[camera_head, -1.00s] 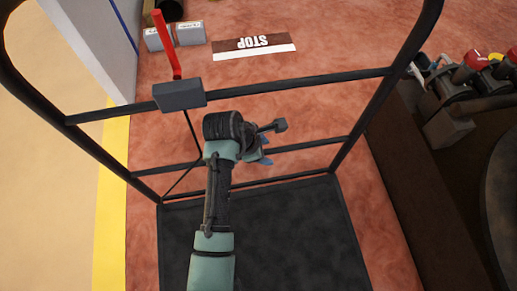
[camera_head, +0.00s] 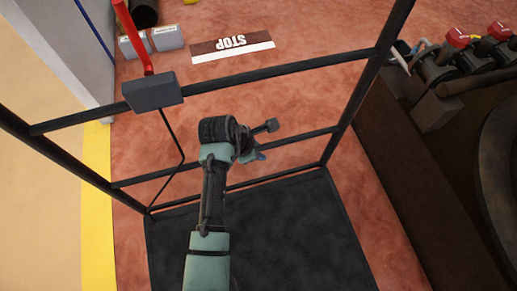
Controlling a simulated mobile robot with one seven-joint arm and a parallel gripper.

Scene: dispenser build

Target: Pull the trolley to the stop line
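The trolley is a black tube frame (camera_head: 270,70) with a dark flat deck (camera_head: 265,240) near me. A grey box (camera_head: 153,91) with an upright red lever (camera_head: 133,38) sits on its upper crossbar at the left. The stop line (camera_head: 232,46) lies on the red floor beyond the trolley, a brown and white strip with STOP lettering upside down. My gripper (camera_head: 258,147) is at the end of my green arm, near the lower crossbar. Its fingers are partly hidden by my wrist, so I cannot tell whether they touch the bar or are closed.
A yellow floor stripe (camera_head: 98,200) and a grey wall (camera_head: 65,50) are at the left. Grey blocks (camera_head: 150,41) lie at the back left. A dark bench (camera_head: 410,180) with red-capped parts (camera_head: 459,38) stands close at the right.

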